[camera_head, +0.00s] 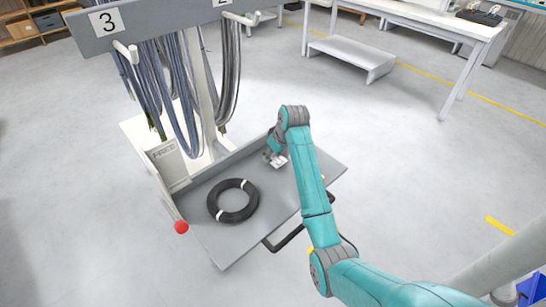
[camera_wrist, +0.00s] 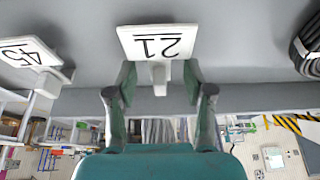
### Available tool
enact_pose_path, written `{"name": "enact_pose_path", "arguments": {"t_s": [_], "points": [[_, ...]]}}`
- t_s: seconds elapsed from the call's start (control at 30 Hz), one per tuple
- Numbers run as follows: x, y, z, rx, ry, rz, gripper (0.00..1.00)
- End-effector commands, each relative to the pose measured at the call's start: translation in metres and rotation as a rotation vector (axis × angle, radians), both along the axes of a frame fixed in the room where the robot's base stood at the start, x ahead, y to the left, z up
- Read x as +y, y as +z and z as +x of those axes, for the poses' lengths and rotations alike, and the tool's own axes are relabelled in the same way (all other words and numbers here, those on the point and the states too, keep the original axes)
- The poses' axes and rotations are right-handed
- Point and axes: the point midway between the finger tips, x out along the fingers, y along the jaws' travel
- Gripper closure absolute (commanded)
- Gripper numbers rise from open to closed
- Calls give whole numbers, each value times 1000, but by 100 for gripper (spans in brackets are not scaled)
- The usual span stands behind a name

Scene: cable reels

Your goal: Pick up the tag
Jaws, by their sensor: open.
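A white tag (camera_wrist: 158,42) with a black number, upside down in the wrist view, sits on a small pale stem over the grey tray. My gripper (camera_wrist: 160,80) is open, with one finger on each side of the stem below the tag plate. I cannot tell whether either finger touches it. In the head view my gripper (camera_head: 271,156) is low over the tray's back part, beside a small white tag (camera_head: 280,161). A second white numbered tag (camera_wrist: 30,52) stands to the left in the wrist view.
The grey tray (camera_head: 235,248) holds a black cable coil (camera_head: 233,201), also at the right in the wrist view (camera_wrist: 310,45). Hanging cables (camera_head: 178,95) and a rack bar (camera_head: 150,18) stand behind. A red ball knob (camera_head: 181,227) is at the tray's left corner.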

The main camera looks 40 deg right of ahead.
Motion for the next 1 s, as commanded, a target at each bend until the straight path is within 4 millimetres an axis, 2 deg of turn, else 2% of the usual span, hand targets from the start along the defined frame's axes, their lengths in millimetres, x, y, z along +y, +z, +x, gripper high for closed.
{"name": "enact_pose_path", "arguments": {"t_s": [0.13, 0.17, 0.3, 0.37, 0.77, 1.0], "points": [[0, 0, 0, 0, 0, 0, 48], [0, 0, 0, 0, 0, 0, 50], [0, 0, 0, 0, 0, 0, 85], [0, 0, 0, 0, 0, 0, 97], [0, 6, 0, -2, 0, -1, 97], [-1, 45, 1, -5, 1, -2, 97]]}}
